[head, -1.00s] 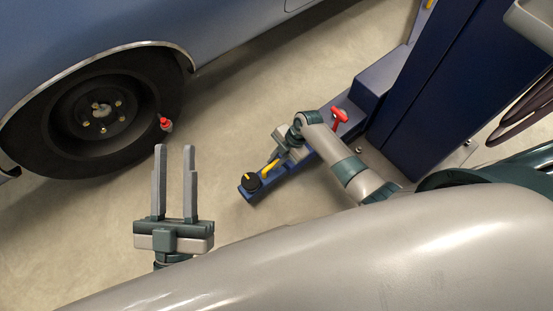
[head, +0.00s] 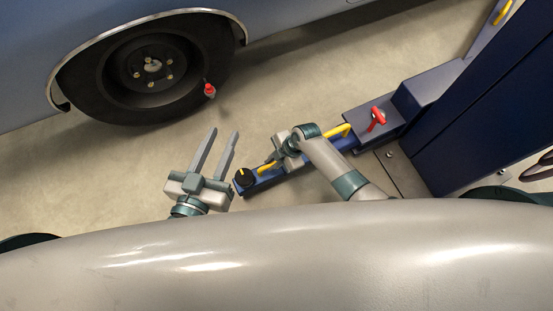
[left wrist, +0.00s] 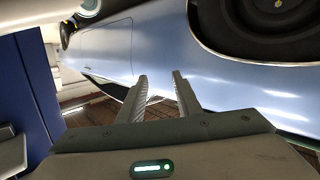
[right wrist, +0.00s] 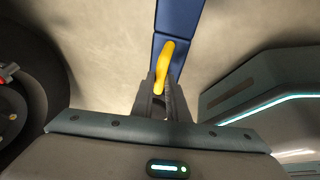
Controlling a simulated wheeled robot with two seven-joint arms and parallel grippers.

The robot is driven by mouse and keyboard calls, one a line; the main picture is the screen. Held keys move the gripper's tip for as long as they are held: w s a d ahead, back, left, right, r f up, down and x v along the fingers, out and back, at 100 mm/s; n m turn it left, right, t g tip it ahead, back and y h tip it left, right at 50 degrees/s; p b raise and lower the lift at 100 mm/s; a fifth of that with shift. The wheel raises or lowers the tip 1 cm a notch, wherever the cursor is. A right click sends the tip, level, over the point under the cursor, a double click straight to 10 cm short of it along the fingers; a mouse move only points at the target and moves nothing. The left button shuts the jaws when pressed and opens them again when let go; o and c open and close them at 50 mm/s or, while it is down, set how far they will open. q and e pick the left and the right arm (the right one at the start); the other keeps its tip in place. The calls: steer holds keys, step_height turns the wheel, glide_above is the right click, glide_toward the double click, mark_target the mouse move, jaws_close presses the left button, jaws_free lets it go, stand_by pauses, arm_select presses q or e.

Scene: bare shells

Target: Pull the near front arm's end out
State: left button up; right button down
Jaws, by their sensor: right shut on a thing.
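The near front arm is a low blue beam (head: 318,155) on the floor, its outer end bearing a round black pad (head: 244,177). A yellow handle (head: 267,167) stands by the pad. My right gripper (head: 277,157) is at this end, shut on the yellow handle, which shows between the fingers in the right wrist view (right wrist: 165,65). The exact grip is partly hidden by the gripper. Further back along the beam are another yellow bar (head: 341,131) and a red handle (head: 376,118). My left gripper (head: 223,132) is open and empty, left of the pad.
A blue car (head: 290,18) stands behind, with its dark wheel (head: 152,68) showing. A small red-topped item (head: 209,91) is beside the wheel. The dark blue lift post (head: 485,110) rises at the right. Bare floor (head: 110,170) lies left of the pad.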

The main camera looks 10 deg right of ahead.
steer(key=shift+s+a, duration=0.25)
steer(key=shift+a, duration=0.1)
steer(key=c, duration=1.7)
jaws_free()
steer(key=shift+w+d, duration=0.1)
